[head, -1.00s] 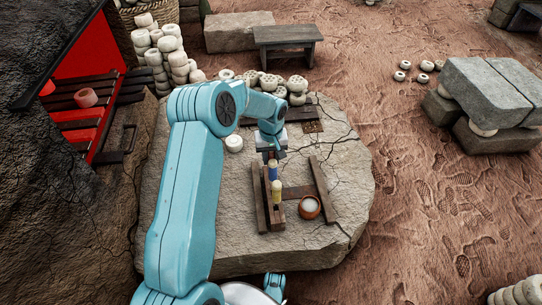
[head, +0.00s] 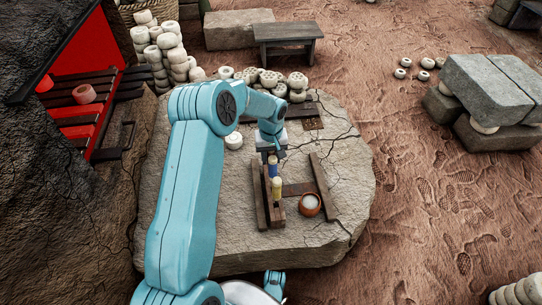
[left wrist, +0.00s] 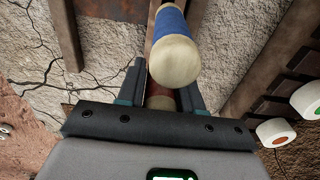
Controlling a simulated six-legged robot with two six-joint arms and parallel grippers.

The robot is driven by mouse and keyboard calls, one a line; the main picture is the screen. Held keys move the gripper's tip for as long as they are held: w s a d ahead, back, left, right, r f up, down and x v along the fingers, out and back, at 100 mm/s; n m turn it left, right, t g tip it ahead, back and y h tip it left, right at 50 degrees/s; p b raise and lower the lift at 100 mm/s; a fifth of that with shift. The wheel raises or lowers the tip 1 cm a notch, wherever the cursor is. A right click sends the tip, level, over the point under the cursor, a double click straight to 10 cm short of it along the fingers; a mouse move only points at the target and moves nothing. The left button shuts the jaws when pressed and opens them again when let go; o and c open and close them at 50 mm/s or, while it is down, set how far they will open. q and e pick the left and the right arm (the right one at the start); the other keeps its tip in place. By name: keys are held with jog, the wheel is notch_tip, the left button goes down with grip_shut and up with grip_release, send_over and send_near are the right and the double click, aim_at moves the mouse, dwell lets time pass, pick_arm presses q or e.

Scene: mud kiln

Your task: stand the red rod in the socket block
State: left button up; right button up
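My left gripper (head: 270,150) points down over the far end of a narrow dark wooden holder (head: 277,218) on the stone slab. In the left wrist view its two fingers (left wrist: 165,92) are apart, with a reddish piece (left wrist: 160,102) between them, mostly hidden; it may be the red rod. A rod with a blue band and a cream round end (left wrist: 172,55) stands just beyond the fingers. In the head view the blue rod (head: 273,170) and a yellow rod (head: 277,188) stand in a row in the holder. I cannot tell which piece is the socket block.
A brown bowl with white contents (head: 310,205) stands right of the holder, by a slanted wooden strip (head: 325,187). White rounds (head: 285,82) are heaped at the slab's back; one round (head: 234,140) lies left of the gripper. The slab's front right is clear.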

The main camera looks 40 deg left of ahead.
pick_arm(q)
jog(key=shift+o, duration=1.4)
notch_tip(320, 180, up, 16)
jog(key=p, duration=0.6)
jog(key=shift+r, duration=0.2)
pick_arm(e)
notch_tip(320, 180, up, 6)
jog(key=shift+s+a, duration=0.2)
pick_arm(q)
jog(key=shift+s, duration=0.1)
pick_arm(e)
jog(key=shift+s, duration=0.1)
